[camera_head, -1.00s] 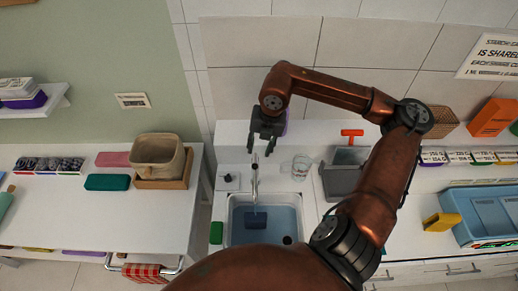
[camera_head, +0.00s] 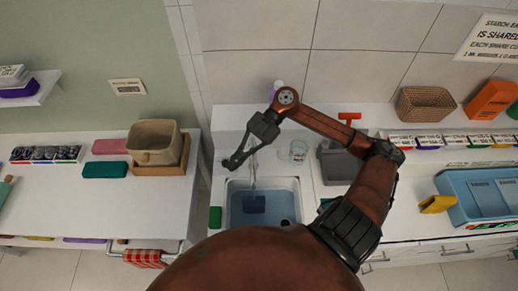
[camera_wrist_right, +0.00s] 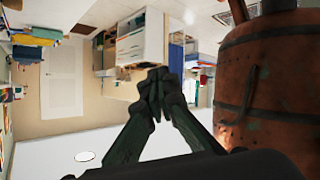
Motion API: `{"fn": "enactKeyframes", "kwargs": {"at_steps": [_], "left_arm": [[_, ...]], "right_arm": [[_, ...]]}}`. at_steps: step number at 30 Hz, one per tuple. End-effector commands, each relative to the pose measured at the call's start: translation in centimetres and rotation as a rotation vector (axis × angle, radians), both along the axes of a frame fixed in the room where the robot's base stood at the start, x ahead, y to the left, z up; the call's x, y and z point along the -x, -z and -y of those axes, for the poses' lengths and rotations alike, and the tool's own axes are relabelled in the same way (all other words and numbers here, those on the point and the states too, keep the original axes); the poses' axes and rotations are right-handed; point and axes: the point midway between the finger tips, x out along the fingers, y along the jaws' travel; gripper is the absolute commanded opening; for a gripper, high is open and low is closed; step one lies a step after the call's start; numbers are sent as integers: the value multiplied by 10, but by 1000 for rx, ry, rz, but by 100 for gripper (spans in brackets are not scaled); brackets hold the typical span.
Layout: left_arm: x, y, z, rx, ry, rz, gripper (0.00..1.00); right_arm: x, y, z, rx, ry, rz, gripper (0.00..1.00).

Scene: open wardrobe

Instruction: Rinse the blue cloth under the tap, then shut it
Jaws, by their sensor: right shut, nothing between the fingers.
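The blue cloth (camera_head: 254,204) lies in the sink basin (camera_head: 228,186), below the end of the tap (camera_head: 253,170). I cannot tell whether water runs from the spout. My right gripper (camera_head: 230,164) is shut and empty, just left of the tap, tilted down and left. It hides the counter spot where a small knob showed earlier. In the right wrist view my right gripper's fingertips (camera_wrist_right: 156,92) meet, with nothing between them. My left gripper is not in view.
A clear glass (camera_head: 298,151) stands right of the tap, near a grey container (camera_head: 340,165). A green block (camera_head: 215,217) sits at the sink's left edge. A beige bin (camera_head: 152,143) stands on the left counter. A blue tray (camera_head: 480,195) is at far right.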

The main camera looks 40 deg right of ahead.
Motion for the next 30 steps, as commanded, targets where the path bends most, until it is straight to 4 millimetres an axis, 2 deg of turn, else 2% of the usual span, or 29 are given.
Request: {"fn": "enactKeyframes", "kwargs": {"at_steps": [1, 2, 5, 8, 12, 15, 18, 20, 26, 30], "left_arm": [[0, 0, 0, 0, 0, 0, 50], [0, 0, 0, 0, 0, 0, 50], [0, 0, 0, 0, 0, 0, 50], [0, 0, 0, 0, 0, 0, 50], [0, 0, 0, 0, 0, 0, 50], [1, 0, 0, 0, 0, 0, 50], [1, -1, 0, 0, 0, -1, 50], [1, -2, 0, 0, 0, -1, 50], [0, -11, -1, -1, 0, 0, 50], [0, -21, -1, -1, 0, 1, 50]], "right_arm": [[-2, 2, 3, -157, 82, -79, 0], [-4, 1, 8, -243, 132, -119, 0], [-13, 6, 40, -529, 318, -252, 0], [-15, 24, 91, -787, 517, -362, 0], [1, 61, 162, -1057, 756, -463, 0], [16, 82, 196, -1173, 866, -498, 0], [23, 91, 211, -1225, 917, -511, 0], [23, 92, 213, -1235, 927, -513, 0], [3, 79, 200, -1238, 923, -513, 0], [-20, 65, 186, -1236, 921, -512, 0]]}}
